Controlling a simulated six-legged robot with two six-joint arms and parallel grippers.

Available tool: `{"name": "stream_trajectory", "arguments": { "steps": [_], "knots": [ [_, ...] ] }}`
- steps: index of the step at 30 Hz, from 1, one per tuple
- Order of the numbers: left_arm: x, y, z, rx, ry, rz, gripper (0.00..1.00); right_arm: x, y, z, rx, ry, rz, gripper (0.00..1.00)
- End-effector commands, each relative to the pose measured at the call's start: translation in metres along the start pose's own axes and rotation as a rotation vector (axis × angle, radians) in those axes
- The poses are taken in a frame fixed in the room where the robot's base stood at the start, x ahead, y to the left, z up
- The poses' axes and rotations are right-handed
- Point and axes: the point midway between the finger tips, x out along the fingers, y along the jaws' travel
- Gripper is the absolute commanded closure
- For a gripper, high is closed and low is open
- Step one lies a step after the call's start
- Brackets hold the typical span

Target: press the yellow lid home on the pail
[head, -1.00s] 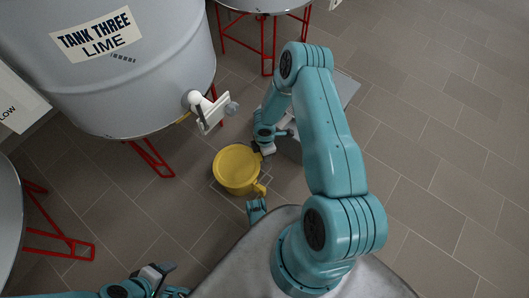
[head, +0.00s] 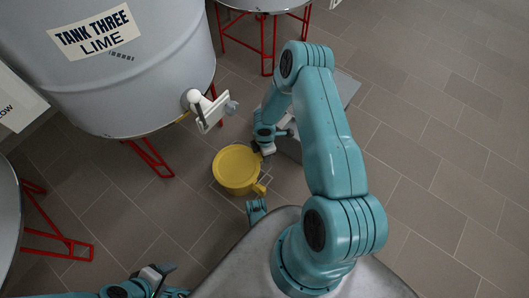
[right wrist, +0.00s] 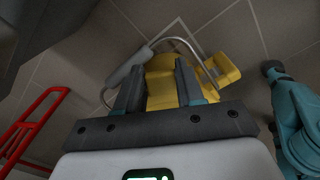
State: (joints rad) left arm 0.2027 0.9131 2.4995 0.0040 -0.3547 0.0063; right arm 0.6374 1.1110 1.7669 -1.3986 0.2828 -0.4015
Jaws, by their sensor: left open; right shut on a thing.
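The yellow lid (head: 236,164) shows in the head view as a round disc on top of the pail (head: 240,193), on the floor in front of the tank. The pail's body is mostly hidden under it; I cannot tell whether the lid sits flush all round. A yellow lug (head: 260,189) sticks out at the lower right. My right gripper (head: 258,150) is at the far right rim, shut on the yellow lid. In the right wrist view yellow shows between and beyond its fingers (right wrist: 158,85). My left gripper (head: 171,279) is open and empty at the bottom left, away from the pail.
A wire handle with a grey grip (right wrist: 130,68) arches beside the yellow parts. The tank labelled TANK THREE LIME (head: 140,70), with a white outlet fitting (head: 208,110), stands behind on red legs (head: 150,157). Tiled floor at the right is clear.

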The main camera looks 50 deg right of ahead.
Motion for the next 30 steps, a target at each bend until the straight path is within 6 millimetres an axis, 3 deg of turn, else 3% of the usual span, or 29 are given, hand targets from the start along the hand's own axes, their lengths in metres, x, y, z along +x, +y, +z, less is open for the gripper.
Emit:
{"name": "stream_trajectory", "arguments": {
  "steps": [8,9,10,11,17,20,30],
  "knots": [
    [-0.0003,0.0001,0.0000,0.000,0.000,0.000,0.40,-0.0004,0.0000,-0.0001,0.000,0.000,0.000,0.93],
    [-0.0003,0.0001,0.0000,0.000,0.000,0.000,0.40,-0.0003,0.0000,-0.0001,0.000,0.000,0.000,0.50],
    [-0.0003,0.0001,0.0000,0.000,0.000,0.000,0.40,-0.0003,0.0000,-0.0001,0.000,0.000,0.000,0.40],
    [-0.0003,0.0001,0.0000,0.000,0.000,0.000,0.40,-0.0003,0.0000,-0.0001,0.000,0.000,0.000,0.33],
    [-0.0003,0.0001,0.0000,0.000,0.000,0.000,0.40,-0.0002,0.0000,-0.0001,0.000,0.000,0.000,0.33],
    [-0.0003,0.0001,0.0000,0.000,0.000,0.000,0.40,-0.0002,-0.0001,-0.0001,0.000,0.000,0.000,0.07],
    [-0.0015,0.0005,0.0000,0.000,0.000,0.000,0.40,-0.0019,0.0000,-0.0001,0.000,0.000,0.000,0.07]
  ]
}}
